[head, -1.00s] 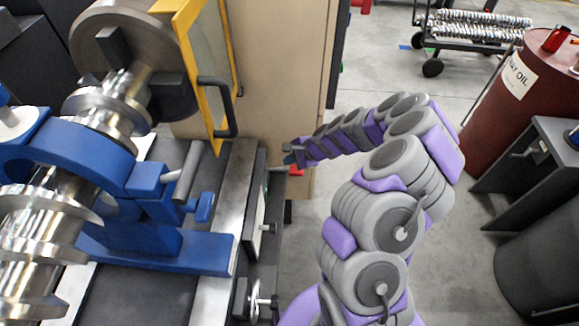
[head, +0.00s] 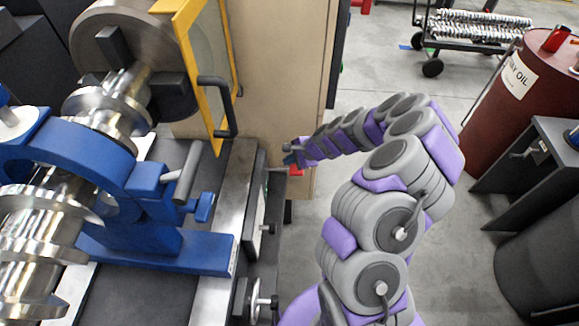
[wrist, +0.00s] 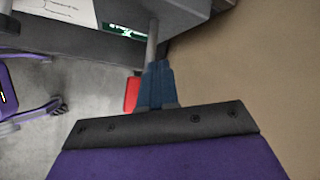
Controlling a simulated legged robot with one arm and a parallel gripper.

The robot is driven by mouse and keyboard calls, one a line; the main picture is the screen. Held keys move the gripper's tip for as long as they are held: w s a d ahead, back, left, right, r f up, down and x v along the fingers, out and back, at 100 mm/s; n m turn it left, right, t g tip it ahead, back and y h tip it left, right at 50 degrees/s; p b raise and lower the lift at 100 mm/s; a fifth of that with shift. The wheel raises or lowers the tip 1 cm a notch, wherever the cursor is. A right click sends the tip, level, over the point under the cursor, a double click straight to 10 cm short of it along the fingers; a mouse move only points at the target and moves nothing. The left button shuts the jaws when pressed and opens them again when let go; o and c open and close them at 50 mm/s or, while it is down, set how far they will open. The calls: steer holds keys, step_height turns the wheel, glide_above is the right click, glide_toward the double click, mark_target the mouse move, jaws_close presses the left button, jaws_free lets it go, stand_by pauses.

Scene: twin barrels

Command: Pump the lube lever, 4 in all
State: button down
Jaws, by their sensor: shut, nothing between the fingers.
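My gripper (head: 290,160) is at the right side of the machine, beside its dark front panel. In the wrist view its blue fingers (wrist: 156,85) are shut together with nothing visible between them. A grey rod (wrist: 152,45), which looks like the lube lever, runs from a dark box edge down to the fingertips. The fingertips overlap the rod's lower end in the picture; I cannot tell whether they touch it. In the head view a short rod (head: 275,169) shows just below my gripper, partly hard to make out.
A red part (wrist: 131,93) lies left of the fingers in the wrist view. The tan cabinet (head: 285,80) stands behind my gripper. A yellow-framed door (head: 205,70) is on the machine.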

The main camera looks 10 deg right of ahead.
mark_target(290, 167)
steer(key=shift+s+d+f+b, duration=0.15)
steer(key=shift+f+b, duration=0.15)
steer(key=shift+f, duration=0.6)
steer(key=shift+w+d+f+b, duration=0.1)
steer(key=shift+f+b, duration=0.15)
steer(key=shift+f, duration=0.65)
stand_by(1.9)
steer(key=shift+r, duration=0.1)
stand_by(0.4)
steer(key=shift+a+r+p, duration=0.2)
steer(key=shift+r+p, duration=1.4)
steer(key=shift+r, duration=0.2)
steer(key=r+p, duration=0.2)
steer(key=r, duration=0.1)
steer(key=r+p, duration=0.2)
steer(key=shift+a, duration=0.35)
